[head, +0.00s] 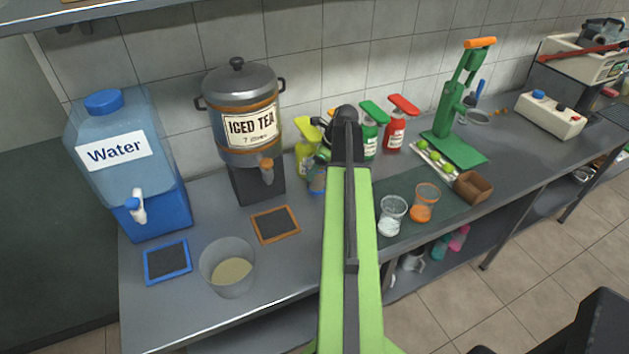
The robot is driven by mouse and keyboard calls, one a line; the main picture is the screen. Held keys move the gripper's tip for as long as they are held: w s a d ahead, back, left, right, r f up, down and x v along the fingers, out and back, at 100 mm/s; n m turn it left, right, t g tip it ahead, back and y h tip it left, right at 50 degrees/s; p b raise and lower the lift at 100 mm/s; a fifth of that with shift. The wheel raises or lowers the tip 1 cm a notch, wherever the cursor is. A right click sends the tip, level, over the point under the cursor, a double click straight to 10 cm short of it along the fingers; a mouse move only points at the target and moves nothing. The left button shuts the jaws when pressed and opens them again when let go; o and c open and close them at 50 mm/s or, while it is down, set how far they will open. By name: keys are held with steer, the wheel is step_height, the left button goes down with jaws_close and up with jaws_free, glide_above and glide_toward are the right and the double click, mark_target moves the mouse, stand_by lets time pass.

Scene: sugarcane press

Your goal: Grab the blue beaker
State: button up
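A small blue cup-like thing (317,183), which looks like the blue beaker, stands on the counter just left of my green arm. Only part of it shows, and my arm hides its right side. My arm reaches up the middle of the picture, with its dark end joint in front of the bottles. My gripper (322,155) seems to be just above the blue beaker, mostly hidden behind the arm's end. I cannot tell whether its fingers are open, or whether they touch the beaker.
Yellow (303,160), green (370,138) and red (396,130) bottles stand behind. A white-filled glass (391,218) and an orange glass (425,204) stand right of my arm. The iced tea dispenser (238,100), water dispenser (125,165) and clear bucket (229,268) are left.

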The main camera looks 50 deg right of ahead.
jaws_close()
steer(key=shift+r, duration=0.1)
stand_by(0.3)
steer(key=s+d+r+p, duration=0.2)
steer(key=s+r+p, duration=0.2)
steer(key=s, duration=0.2)
steer(key=s+d+r+p, duration=0.3)
steer(key=s+p, duration=0.1)
steer(key=s, duration=0.3)
steer(key=shift+r, duration=0.4)
